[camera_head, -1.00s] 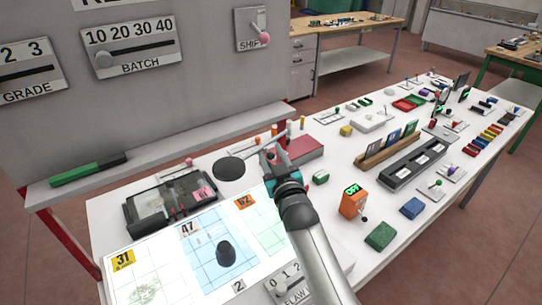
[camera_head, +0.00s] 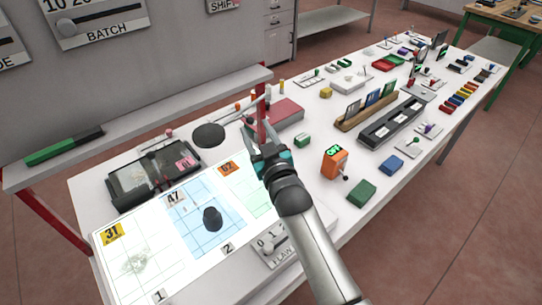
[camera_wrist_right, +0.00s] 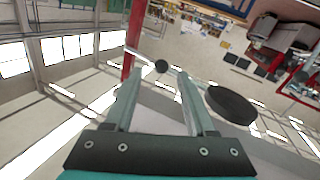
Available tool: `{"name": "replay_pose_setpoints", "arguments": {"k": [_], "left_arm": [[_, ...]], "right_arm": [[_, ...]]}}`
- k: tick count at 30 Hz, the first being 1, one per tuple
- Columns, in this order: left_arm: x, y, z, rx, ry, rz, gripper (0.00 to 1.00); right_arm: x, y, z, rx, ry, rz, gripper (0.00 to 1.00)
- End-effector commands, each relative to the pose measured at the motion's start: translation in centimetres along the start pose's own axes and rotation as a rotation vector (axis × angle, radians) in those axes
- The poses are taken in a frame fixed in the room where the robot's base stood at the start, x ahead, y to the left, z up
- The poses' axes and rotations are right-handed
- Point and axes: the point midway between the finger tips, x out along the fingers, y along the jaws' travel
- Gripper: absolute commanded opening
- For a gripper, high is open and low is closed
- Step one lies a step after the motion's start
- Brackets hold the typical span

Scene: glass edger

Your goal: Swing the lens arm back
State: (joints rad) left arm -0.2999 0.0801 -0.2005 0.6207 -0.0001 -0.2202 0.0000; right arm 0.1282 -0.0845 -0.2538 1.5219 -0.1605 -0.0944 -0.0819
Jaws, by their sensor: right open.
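The lens arm's dark round disc (camera_head: 209,135) hangs over the back of the white table, right of the black tray; a thin pale rod (camera_head: 247,108) runs from near it toward the right. The disc also shows in the right wrist view (camera_wrist_right: 231,105), right of my fingers. My right gripper (camera_head: 257,142) is open and empty, right of the disc and apart from it. In the right wrist view, a small dark ball (camera_wrist_right: 162,66) appears between and beyond the open fingertips (camera_wrist_right: 156,76); I cannot tell its distance. My left gripper is out of view.
A lit panel (camera_head: 130,262) with numbered sheets lies at the front left, a black tray (camera_head: 112,190) behind it. A red box (camera_head: 285,112) stands just behind my gripper. A red post (camera_head: 262,110) supports the shelf.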

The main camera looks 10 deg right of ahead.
Motion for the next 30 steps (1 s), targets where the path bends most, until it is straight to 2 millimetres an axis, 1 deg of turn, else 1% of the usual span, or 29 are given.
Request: {"name": "replay_pose_setpoints", "arguments": {"k": [1, 9, 15, 21, 30], "left_arm": [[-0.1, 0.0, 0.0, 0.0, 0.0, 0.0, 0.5], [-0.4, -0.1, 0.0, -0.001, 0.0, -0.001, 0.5], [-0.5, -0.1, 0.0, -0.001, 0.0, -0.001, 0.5], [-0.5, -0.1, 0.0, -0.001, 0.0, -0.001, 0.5], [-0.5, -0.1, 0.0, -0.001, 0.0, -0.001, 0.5]], "right_arm": [[-1.0, 0.0, 0.1, 0.0, -0.002, 0.0, 0.56], [-5.6, 0.0, 0.0, 0.0, 0.0, -0.001, 0.56], [-8.4, 0.0, 0.0, 0.001, 0.001, -0.001, 0.56], [-9.8, 0.0, -0.1, 0.0, 0.002, 0.0, 0.56], [-10.1, 0.0, -0.1, 0.0, 0.003, 0.0, 0.56]]}}
